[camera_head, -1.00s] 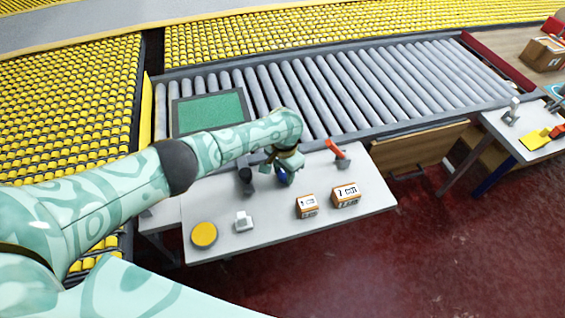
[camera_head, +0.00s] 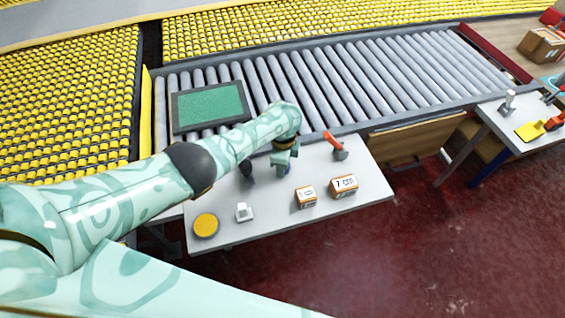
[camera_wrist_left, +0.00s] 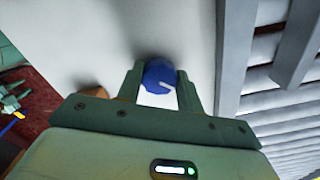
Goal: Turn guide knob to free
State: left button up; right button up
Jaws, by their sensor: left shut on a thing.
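A round blue knob (camera_wrist_left: 160,76) with a white pointer mark sits between the two fingers of my left gripper (camera_wrist_left: 160,90) in the left wrist view. The fingers are shut on it from both sides. In the head view my left gripper (camera_head: 284,168) points down over the white table (camera_head: 325,205). Only a sliver of the blue knob shows there, beside the fingers. A dark post-like part (camera_head: 246,168) stands just left of the gripper. My right gripper is not in view.
Two orange-and-white boxes, one marked 7 cm (camera_head: 344,186) and a smaller one (camera_head: 305,197), stand on the table. A red-handled tool (camera_head: 336,146), a yellow disc (camera_head: 206,225) and a small white block (camera_head: 243,212) are there too. The roller conveyor (camera_head: 330,85) runs behind, carrying a green framed mat (camera_head: 208,105).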

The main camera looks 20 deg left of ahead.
pick_arm(q)
jog(key=m, duration=0.4)
jog(key=shift+d, duration=0.2)
jog(key=m, duration=0.5)
jog(key=shift+w, duration=0.1)
jog(key=shift+m, duration=0.3)
jog(key=o, duration=1)
